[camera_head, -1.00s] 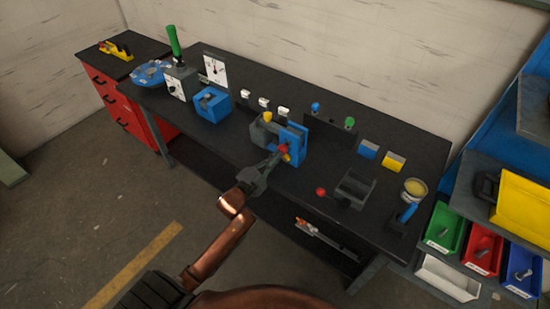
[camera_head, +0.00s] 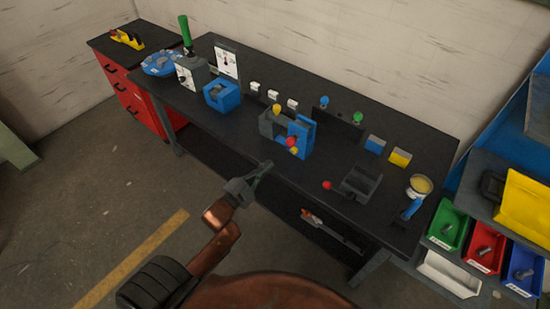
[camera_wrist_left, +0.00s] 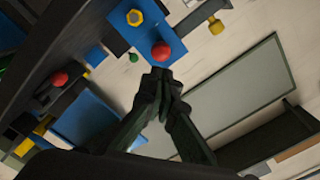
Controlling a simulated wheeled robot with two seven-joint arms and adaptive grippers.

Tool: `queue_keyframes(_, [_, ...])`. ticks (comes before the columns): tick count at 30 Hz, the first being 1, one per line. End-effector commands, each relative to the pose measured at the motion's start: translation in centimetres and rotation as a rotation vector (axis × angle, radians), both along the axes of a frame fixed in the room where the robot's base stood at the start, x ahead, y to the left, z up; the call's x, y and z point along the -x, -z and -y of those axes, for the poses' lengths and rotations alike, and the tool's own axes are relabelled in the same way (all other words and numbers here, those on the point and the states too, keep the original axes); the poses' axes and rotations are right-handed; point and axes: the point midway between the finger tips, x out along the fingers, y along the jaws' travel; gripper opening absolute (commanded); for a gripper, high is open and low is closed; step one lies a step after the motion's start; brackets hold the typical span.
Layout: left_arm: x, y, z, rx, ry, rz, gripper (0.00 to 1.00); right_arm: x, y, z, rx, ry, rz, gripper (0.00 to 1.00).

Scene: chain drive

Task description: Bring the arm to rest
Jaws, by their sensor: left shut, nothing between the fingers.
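My left gripper (camera_head: 266,166) is shut and empty, in front of the long edge of the black workbench (camera_head: 340,115). Its fingertips also meet in the left wrist view (camera_wrist_left: 160,76). The blue and grey fixture (camera_head: 301,130) with a yellow top knob and red and yellow knobs at its front stands on the bench beyond the fingertips, clear of them. Its red knob (camera_wrist_left: 161,51) shows just past the fingertips in the wrist view. My right gripper is in neither view.
A grey cradle (camera_head: 361,181) with a red ball beside it stands on the right of the bench. A blue block (camera_head: 221,97) and a green-handled device (camera_head: 188,66) stand on the left. Open floor (camera_head: 100,210) lies in front of the bench.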

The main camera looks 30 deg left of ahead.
Motion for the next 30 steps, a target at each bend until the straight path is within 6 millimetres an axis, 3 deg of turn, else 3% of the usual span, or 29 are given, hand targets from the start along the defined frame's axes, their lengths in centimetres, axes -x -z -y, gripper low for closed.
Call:
queue_keyframes(3, [2.2, 0.1, -0.2, -0.001, -0.001, -0.003, 0.0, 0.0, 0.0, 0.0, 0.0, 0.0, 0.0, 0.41])
queue_keyframes(7, [3.6, 0.0, -0.3, 0.0, -0.001, -0.001, 0.0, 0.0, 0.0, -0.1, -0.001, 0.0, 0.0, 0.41])
queue_keyframes(17, [4.3, -0.1, -0.4, 0.0, -0.001, 0.001, 0.0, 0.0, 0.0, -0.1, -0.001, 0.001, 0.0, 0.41])
queue_keyframes(20, [4.2, 0.9, -0.6, 0.008, -0.006, -0.015, 0.0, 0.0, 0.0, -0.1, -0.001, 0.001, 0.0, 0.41])
queue_keyframes(23, [4.1, 4.3, -1.3, 0.037, -0.026, -0.071, 0.0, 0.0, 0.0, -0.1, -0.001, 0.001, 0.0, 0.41])
queue_keyframes(26, [4.3, 10.2, -2.3, 0.088, -0.062, -0.166, 0.0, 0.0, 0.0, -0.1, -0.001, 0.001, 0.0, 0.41])
queue_keyframes(30, [6.0, 20.4, -3.6, 0.177, -0.128, -0.334, 0.0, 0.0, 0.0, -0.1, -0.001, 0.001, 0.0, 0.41])
